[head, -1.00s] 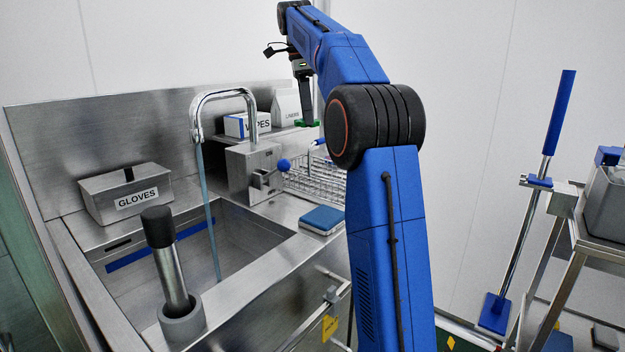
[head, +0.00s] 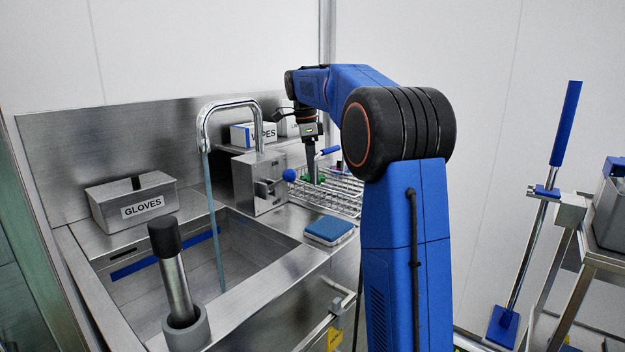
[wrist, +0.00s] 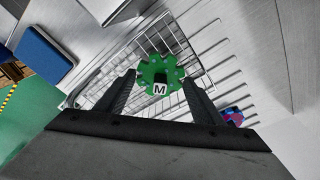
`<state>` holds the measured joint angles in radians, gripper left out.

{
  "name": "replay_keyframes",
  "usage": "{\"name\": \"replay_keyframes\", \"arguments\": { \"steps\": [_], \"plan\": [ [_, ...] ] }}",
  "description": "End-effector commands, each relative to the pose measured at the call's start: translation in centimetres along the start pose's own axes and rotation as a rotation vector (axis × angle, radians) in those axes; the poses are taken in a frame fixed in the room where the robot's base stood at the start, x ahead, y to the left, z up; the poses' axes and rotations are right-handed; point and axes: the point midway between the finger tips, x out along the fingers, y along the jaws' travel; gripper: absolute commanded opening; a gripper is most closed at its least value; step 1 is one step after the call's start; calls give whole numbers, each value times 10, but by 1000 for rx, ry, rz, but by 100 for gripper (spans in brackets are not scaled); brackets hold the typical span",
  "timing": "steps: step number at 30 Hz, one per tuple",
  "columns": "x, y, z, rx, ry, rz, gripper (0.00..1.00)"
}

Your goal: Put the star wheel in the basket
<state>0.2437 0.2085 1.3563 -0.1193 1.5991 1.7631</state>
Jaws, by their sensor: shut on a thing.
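The star wheel is a green toothed disc with small holes and a white tag marked "M". In the wrist view the star wheel (wrist: 148,71) sits between the fingertips of my gripper (wrist: 160,84), over the wire basket (wrist: 205,52). In the head view the wire basket (head: 342,204) stands on the steel counter beside the sink. My gripper (head: 313,168) points down over it, shut on the wheel, which shows as a bit of green low at the fingers. Whether the wheel touches the basket floor cannot be told.
A blue-and-pink item (wrist: 232,116) lies at the basket's right in the wrist view. A steel box with a blue knob (head: 289,175) stands left of the basket. A blue pad (head: 329,230) lies in front. The faucet (head: 230,106) rises at left.

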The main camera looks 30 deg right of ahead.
Motion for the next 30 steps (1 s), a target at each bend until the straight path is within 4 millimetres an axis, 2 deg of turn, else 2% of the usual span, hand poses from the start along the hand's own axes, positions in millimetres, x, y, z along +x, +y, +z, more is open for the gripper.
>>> {"name": "replay_keyframes", "arguments": {
  "steps": [7,18,19,21,30],
  "plan": [
    [31,0,4,-1,0,1,39],
    [35,0,4,0,0,1,39],
    [36,0,4,0,0,1,64],
    [35,0,4,0,0,1,80],
    [35,0,4,0,0,1,80]
  ]
}}
